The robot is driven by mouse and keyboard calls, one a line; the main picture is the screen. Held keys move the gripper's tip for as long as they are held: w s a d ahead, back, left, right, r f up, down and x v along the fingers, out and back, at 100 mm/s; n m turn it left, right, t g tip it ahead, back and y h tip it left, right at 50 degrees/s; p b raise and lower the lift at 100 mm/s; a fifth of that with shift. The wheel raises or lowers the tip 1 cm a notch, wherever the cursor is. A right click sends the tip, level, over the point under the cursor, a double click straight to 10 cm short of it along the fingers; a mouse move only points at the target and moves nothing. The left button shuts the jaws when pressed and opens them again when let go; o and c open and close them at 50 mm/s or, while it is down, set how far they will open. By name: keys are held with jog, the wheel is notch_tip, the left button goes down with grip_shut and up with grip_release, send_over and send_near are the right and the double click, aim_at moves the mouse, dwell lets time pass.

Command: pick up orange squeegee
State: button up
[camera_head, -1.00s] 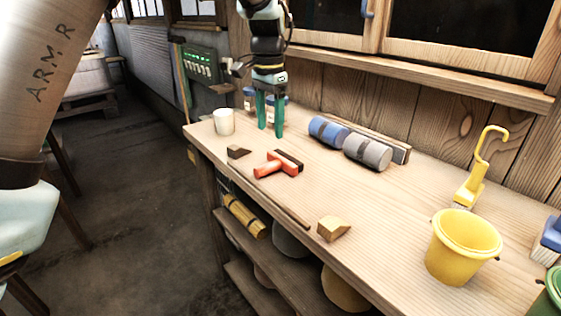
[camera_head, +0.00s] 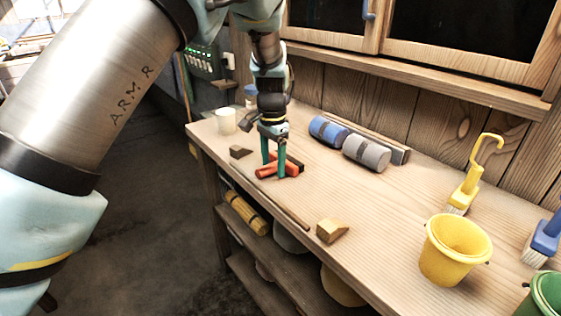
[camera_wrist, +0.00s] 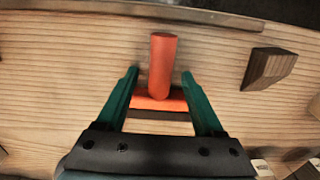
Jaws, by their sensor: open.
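The orange squeegee (camera_head: 268,171) lies on the wooden workbench. In the wrist view its orange handle (camera_wrist: 162,62) points away from my gripper, and its crosspiece with a dark strip lies across the space between the fingers. My gripper (camera_head: 274,172) has two green fingers pointing down over the squeegee, and they hide part of it in the head view. In the wrist view the open fingers of my gripper (camera_wrist: 160,92) stand on either side of the squeegee. I cannot tell whether they touch it.
A small dark wedge (camera_head: 240,152) and a white cup (camera_head: 225,121) stand near the bench's left end. Blue (camera_head: 328,131) and grey (camera_head: 366,153) rolls lie behind. A wooden wedge (camera_head: 332,230), a yellow bucket (camera_head: 455,250) and a yellow brush (camera_head: 471,185) are to the right.

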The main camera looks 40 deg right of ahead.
grip_shut()
dwell(0.5)
